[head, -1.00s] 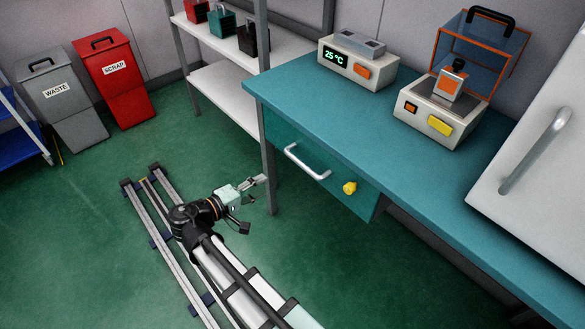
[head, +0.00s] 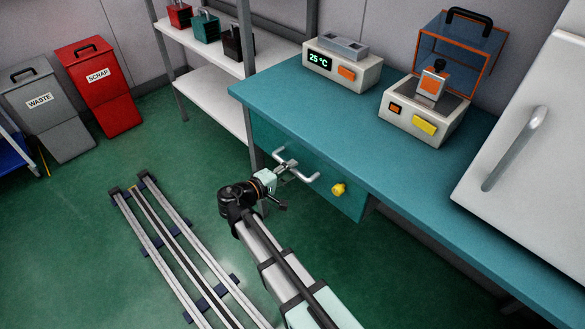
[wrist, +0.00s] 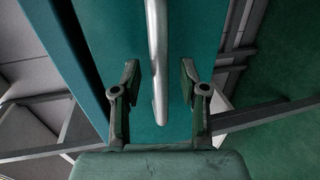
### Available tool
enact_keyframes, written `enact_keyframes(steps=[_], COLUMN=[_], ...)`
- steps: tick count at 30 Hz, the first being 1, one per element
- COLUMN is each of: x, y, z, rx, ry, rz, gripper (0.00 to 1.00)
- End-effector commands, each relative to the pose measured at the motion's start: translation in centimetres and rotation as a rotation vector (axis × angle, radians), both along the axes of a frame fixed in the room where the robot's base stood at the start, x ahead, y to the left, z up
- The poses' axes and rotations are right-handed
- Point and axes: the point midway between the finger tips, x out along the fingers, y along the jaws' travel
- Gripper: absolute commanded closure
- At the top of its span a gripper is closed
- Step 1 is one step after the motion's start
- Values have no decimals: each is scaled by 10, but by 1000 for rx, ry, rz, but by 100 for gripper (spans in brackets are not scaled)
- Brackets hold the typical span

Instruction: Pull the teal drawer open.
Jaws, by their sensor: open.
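The teal drawer (head: 268,140) is set under the left end of the teal workbench and looks closed. Its silver bar handle (head: 310,178) runs along the front, with a yellow knob (head: 338,189) to its right. My gripper (head: 287,167) is at the left part of the handle. In the wrist view the handle (wrist: 157,60) comes down between the two open fingers of my gripper (wrist: 160,85), apart from both. The drawer front (wrist: 180,25) is behind it. The handle's far end runs out of the top of the wrist view.
The teal bench top (head: 300,110) overhangs the drawer. A shelf rack post (head: 246,70) stands just left of it. A white box with a 25 °C display (head: 342,66) and another device (head: 424,110) sit on top. Floor rails (head: 185,250) lie at left; green floor is free around them.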

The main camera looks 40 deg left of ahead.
Motion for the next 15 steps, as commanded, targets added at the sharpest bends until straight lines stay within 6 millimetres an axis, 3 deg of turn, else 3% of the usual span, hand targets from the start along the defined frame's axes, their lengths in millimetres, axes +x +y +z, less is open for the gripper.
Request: enact_keyframes(steps=[6, 15], x=[15, 17], y=[-3, -3], z=[-3, -3], rx=[0, 0], ry=[0, 0], rz=[0, 1], gripper=[57, 57])
